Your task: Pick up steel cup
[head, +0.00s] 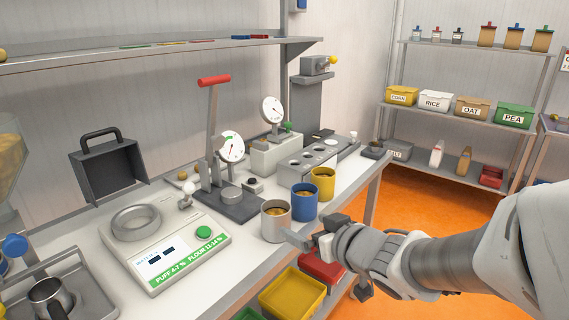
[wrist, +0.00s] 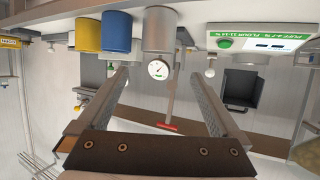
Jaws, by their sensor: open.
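A grey steel-coloured cup (head: 275,224) stands upright at the front edge of the white bench, with brown contents at its top. In the upside-down wrist view the cup (wrist: 160,30) is beyond the fingertips, roughly centred between them. My gripper (head: 310,234) is open, just right of the cup in the head view. In the wrist view the gripper (wrist: 161,76) has its two fingers wide apart with nothing between them. One finger overlaps the cup's lower right in the head view; I cannot tell whether they touch.
A blue cup (head: 304,204) and a yellow cup (head: 324,182) stand close behind the steel cup. A scale (head: 165,242) is on its left. A dark metal jug (head: 48,298) stands at bottom left. Yellow (head: 293,296) and red bins sit below the bench edge.

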